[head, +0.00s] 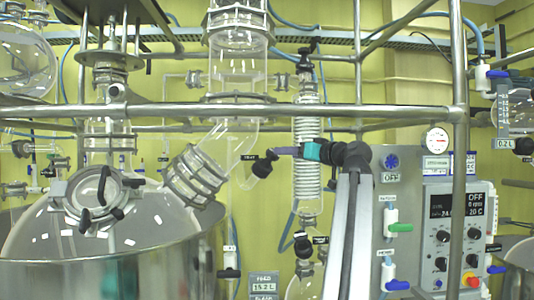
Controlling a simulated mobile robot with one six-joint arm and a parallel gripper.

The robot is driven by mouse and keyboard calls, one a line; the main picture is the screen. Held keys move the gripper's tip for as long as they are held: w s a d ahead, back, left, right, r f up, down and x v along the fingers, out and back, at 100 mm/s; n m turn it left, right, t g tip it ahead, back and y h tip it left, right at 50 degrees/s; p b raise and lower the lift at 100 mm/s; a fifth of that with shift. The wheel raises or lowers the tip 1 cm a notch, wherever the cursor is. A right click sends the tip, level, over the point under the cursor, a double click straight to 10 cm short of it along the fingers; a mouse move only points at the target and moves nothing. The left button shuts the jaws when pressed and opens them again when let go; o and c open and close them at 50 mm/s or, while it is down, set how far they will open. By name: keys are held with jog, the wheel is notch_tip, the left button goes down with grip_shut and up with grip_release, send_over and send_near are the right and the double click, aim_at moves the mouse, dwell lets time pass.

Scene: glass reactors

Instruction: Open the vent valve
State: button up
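My gripper (284,151) reaches left from the arm, at mid-height in front of the coiled glass condenser. Its fingers are seen side-on, so their gap is hidden. Just left of the fingertips is a dark valve knob (262,168) on a short glass branch, with a small black tag (249,157) too small to read surely. The fingertips are very close to the knob; I cannot tell whether they touch. On the panel at right are a green-handled valve (400,228) and a blue-handled valve (397,285), with labels too small to read. I cannot tell for certain which valve is the vent valve.
A large glass-domed reactor vessel (145,235) fills the lower left. A steel rail (180,111) crosses above my gripper, and an upright post (460,200) stands at right. The condenser (307,185) is close to my gripper. A control box (459,240) is at right.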

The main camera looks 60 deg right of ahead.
aim_at(267, 153)
jog(key=p+x, duration=0.3)
jog(key=x, duration=0.9)
jog(key=shift+w+d+p, duration=0.1)
jog(key=shift+w+p, duration=0.1)
jog(key=shift+p, duration=0.15)
jog(key=c, duration=1.1)
